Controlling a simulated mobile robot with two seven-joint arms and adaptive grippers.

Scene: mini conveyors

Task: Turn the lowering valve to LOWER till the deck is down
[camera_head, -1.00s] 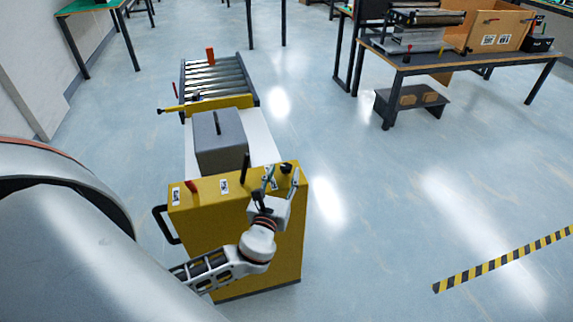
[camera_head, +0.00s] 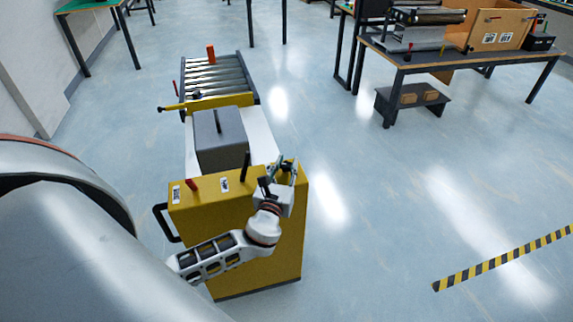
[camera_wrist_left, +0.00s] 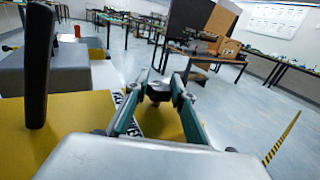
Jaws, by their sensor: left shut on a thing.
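The yellow cart body (camera_head: 262,235) stands below me, with several controls along its top. A dark valve knob (camera_wrist_left: 158,90) sits at the right end of that top. My left gripper (camera_head: 282,172) is on it, its two fingers closed on either side in the left wrist view (camera_wrist_left: 158,98). The gripper partly hides the knob and its label in the head view. The white deck (camera_head: 262,145) lies behind the cart body and carries a grey box (camera_head: 219,140). The deck's height is hard to judge from here. My right gripper is not in view.
A black upright lever (camera_head: 245,165) stands left of the gripper, and a red knob (camera_head: 191,184) farther left. A roller conveyor (camera_head: 225,75) stands beyond the deck, behind a yellow bar (camera_head: 222,102). The floor to the right is clear up to a workbench (camera_head: 455,62).

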